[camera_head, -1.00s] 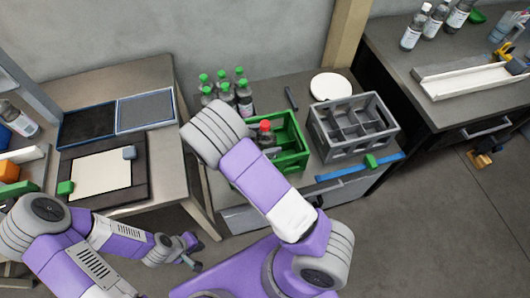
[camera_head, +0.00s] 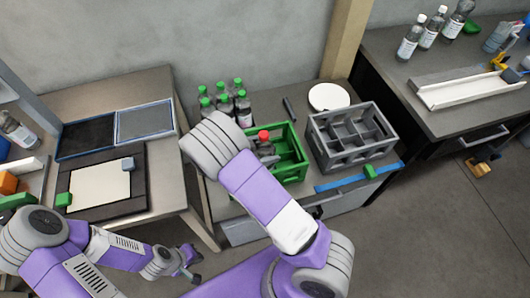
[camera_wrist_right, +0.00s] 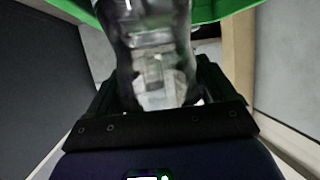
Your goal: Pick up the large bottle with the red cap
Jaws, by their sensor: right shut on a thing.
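The large bottle with the red cap (camera_head: 264,136) stands in the green crate (camera_head: 297,158) on the middle table, partly hidden behind my right arm. In the right wrist view the clear bottle (camera_wrist_right: 155,35) fills the top middle, and the green crate wall (camera_wrist_right: 225,8) runs along the top edge. My right gripper (camera_wrist_right: 158,80) is shut on the bottle, with a dark finger on each side of it. In the head view my right arm hides this gripper. My left gripper (camera_head: 190,264) hangs in front of the left table, away from the bottle; its jaws are too small to read.
Several green-capped bottles (camera_head: 222,98) stand behind the green crate. A grey divided crate (camera_head: 350,158) stands to its right, with a white disc (camera_head: 328,97) behind. The left table holds a dark frame (camera_head: 134,192) with a pale sheet. A white tray (camera_head: 465,90) lies on the right table.

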